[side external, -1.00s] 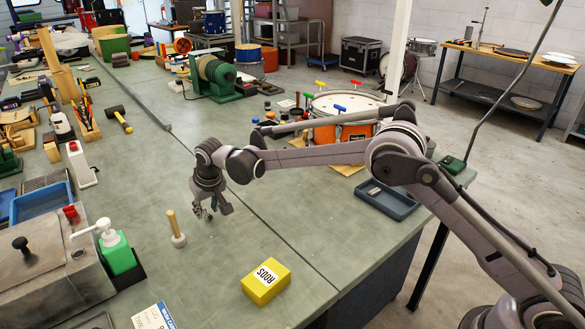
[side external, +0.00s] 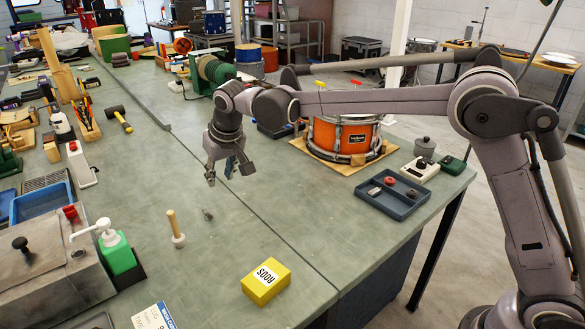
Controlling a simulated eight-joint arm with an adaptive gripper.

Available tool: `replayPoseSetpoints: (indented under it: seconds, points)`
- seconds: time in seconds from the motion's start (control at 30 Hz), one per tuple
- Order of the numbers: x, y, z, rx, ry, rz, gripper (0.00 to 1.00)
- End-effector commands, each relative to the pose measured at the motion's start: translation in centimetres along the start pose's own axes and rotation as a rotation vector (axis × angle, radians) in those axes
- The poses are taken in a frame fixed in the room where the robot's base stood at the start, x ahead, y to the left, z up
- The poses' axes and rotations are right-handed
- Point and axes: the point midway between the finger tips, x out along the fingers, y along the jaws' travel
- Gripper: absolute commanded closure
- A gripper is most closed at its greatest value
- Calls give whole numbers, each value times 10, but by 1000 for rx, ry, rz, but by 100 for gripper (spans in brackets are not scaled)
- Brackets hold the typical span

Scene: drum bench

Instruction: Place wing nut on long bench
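A small grey-brown piece that looks like the wing nut (side external: 207,214) lies on the green top of the long bench (side external: 225,245). It is too small to make out its shape clearly. It lies just up and right of a mallet with a wooden handle (side external: 175,226). My gripper (side external: 220,180) hangs above the bench, a little above the small piece in the picture and apart from it. Its fingers look spread, with nothing visible between them.
A yellow RODS box (side external: 265,281) lies nearer the front. An orange drum (side external: 343,138) stands on a board to the right. A blue-grey tray (side external: 392,193) with small parts is at the bench's right edge. The bench around the small piece is mostly clear.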

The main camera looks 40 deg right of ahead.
Motion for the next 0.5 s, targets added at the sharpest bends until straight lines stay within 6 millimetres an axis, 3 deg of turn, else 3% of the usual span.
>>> replayPoseSetpoints:
  seconds: [0.2, 0.5]
  points:
    - [-57, 54, 33, 4, 34, -9, 67]
    - [-111, 114, 103, 3, 88, -15, 67]
